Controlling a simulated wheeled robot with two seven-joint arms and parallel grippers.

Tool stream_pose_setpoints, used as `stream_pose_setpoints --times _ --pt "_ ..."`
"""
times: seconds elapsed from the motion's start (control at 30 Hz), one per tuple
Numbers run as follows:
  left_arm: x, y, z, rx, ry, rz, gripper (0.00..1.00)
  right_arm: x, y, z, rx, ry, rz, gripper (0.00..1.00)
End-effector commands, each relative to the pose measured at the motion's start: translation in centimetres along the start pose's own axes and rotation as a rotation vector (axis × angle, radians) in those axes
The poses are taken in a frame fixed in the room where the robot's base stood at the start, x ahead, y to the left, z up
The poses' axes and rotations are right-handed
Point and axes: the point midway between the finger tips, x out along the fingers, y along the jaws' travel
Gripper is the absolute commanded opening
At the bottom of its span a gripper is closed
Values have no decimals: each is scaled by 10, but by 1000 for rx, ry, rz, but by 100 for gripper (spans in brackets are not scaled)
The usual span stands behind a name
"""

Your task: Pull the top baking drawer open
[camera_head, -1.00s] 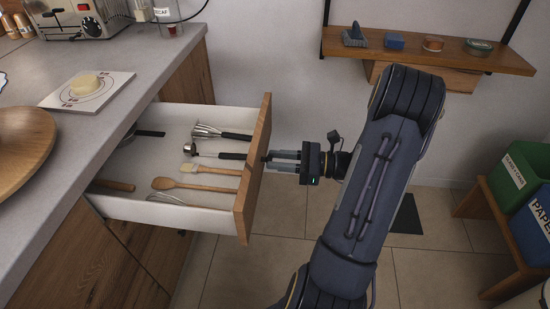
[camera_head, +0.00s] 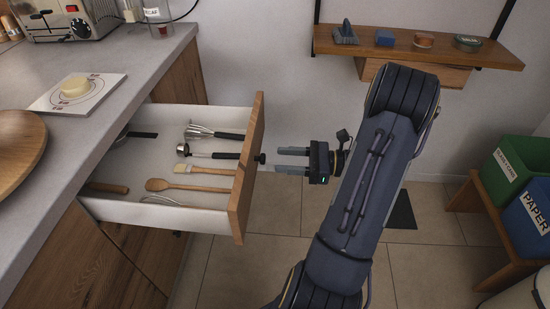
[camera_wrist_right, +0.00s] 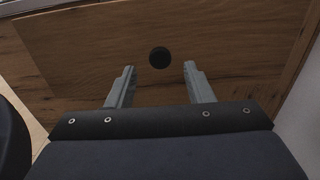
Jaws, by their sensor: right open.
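The top baking drawer (camera_head: 245,185) stands pulled out from under the counter, its wooden front facing right. Inside lie a whisk, a ladle-like scoop, a brush, a wooden spoon and other utensils. Its dark round knob (camera_head: 262,158) is on the front. My right gripper (camera_head: 278,161) is open, its two fingers pointing at the knob with a small gap between them and it. In the right wrist view the knob (camera_wrist_right: 159,57) shows just beyond and between the open fingertips (camera_wrist_right: 159,68). My left gripper is not in view.
The counter (camera_head: 145,60) holds a toaster (camera_head: 62,18), a butter piece on a board (camera_head: 76,86) and a round wooden board (camera_head: 15,145). A wall shelf (camera_head: 420,50) is at the upper right. Green (camera_head: 515,170) and blue (camera_head: 530,215) bins stand at the right.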

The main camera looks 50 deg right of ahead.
Motion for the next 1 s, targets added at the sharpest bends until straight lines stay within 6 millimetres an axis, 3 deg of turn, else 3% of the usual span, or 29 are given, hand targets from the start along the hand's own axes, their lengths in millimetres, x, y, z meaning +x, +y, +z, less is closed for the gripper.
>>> stream_pose_setpoints --times 0.1,0.3,1.0 --pt "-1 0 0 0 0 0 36 -20 0 0 1 1 -2 47" --pt "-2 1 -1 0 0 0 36 -38 0 0 1 1 1 47" --pt "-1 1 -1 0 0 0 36 -39 0 0 1 0 1 47"
